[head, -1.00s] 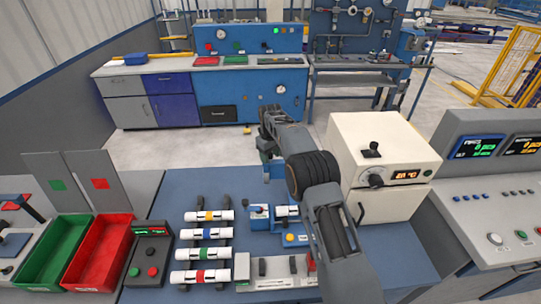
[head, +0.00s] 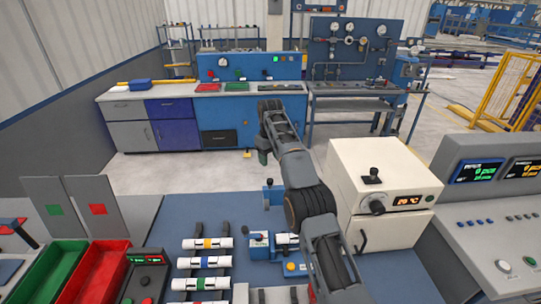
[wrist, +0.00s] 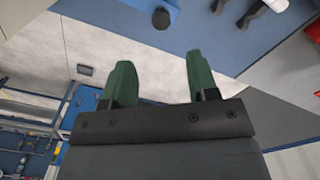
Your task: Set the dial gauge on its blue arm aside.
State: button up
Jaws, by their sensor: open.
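A small blue upright piece (head: 273,196) stands at the far edge of the blue table top, partly behind my arm; it may be the gauge's blue arm, but no dial face can be made out. A blue piece with a dark round knob also shows at the top of the wrist view (wrist: 160,17). My gripper (wrist: 161,68) has two green fingers, spread apart with nothing between them. In the head view it hangs beyond the table's far edge, above the blue piece and clear of it.
White banded pipes (head: 205,243) lie on a dark rack. A small blue fixture (head: 260,245) stands beside it. A cream oven (head: 385,190) stands right of my arm. Green (head: 45,270) and red (head: 100,268) bins are at left. Open floor lies behind the table.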

jog(key=shift+s+r, duration=0.1)
jog(key=shift+r, duration=0.25)
dwell(0.3)
jog(key=shift+m, duration=0.7)
jog(key=f, duration=0.2)
jog(key=w+f, duration=0.1)
jog(key=f, duration=0.1)
jog(key=shift+w+a+f, duration=0.1)
jog(key=shift+f, duration=0.3)
jog(key=shift+s+d+f+m, duration=0.35)
jog(key=shift+s+f+m, duration=0.2)
jog(key=shift+f, duration=0.2)
jog(key=s+d+r+m+t+b, duration=0.1)
jog(key=s+d, duration=0.2)
jog(key=s, duration=0.9)
jog(key=s+d+r+m+t+b, duration=0.2)
jog(key=s+d, duration=0.2)
jog(key=s, duration=0.8)
jog(key=s+d+r+m+t+b, duration=0.1)
jog(key=s+d, duration=0.3)
jog(key=s, duration=0.9)
jog(key=shift+d+r+m+t, duration=0.15)
jog(key=shift+r+m+t, duration=0.2)
jog(key=shift+r+t, duration=0.05)
